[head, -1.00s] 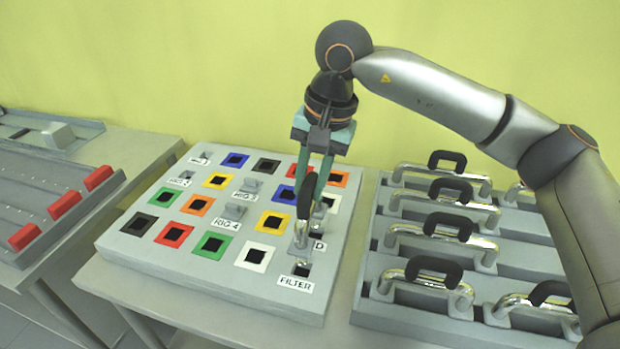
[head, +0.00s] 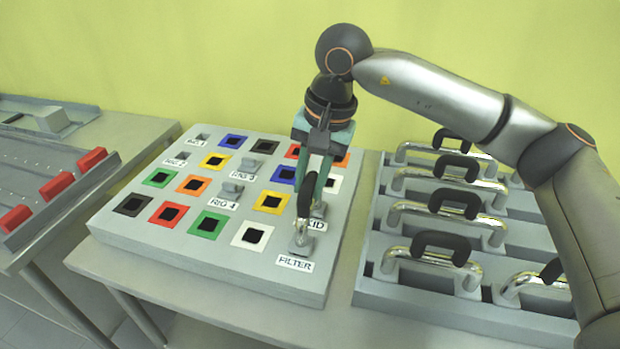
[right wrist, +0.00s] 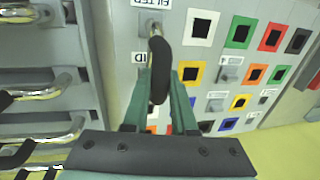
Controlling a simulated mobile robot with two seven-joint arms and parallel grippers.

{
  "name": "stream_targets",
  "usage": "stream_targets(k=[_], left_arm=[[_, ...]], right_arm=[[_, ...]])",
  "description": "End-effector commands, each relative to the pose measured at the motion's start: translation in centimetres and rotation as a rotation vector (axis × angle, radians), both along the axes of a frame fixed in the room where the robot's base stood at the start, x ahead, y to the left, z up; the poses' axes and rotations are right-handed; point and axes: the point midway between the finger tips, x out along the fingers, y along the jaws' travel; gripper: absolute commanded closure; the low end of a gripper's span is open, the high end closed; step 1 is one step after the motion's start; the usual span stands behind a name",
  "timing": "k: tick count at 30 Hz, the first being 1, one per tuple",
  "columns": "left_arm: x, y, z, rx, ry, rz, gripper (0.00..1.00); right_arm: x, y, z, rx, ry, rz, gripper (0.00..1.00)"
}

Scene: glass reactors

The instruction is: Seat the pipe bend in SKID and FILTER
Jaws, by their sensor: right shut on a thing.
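The pipe bend (head: 305,205) is a chrome tube with a black middle sleeve, held upright over the grey panel (head: 190,252). My right gripper (head: 316,190) is shut on the sleeve from above. The near chrome end (head: 301,241) stands at the socket beside the FILTER label (head: 294,263). The far end is by the partly covered SKID label (head: 322,224). In the right wrist view the bend (right wrist: 161,70) lies between my fingers, one end at the FILTER socket. The far end is hidden there, and I cannot tell how deep either end sits. My left gripper is out of view.
Coloured square sockets, such as a green one (head: 208,224), and grey blocks by RIG labels fill the panel to the left. A rack (head: 405,299) on the right holds several more bends. A tray with red blocks (head: 55,187) stands at far left.

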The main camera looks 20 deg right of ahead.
Motion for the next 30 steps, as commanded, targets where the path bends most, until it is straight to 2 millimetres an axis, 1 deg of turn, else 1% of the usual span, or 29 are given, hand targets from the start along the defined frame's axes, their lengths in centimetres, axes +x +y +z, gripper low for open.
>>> stream_targets(k=[14,30], left_arm=[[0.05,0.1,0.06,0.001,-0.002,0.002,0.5],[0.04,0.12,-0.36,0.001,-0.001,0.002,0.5]], right_arm=[[0.02,0.0,-0.05,0.0,-0.001,0.0,1.0],[0.01,0.01,-0.55,0.001,-0.001,0.0,1.0]])
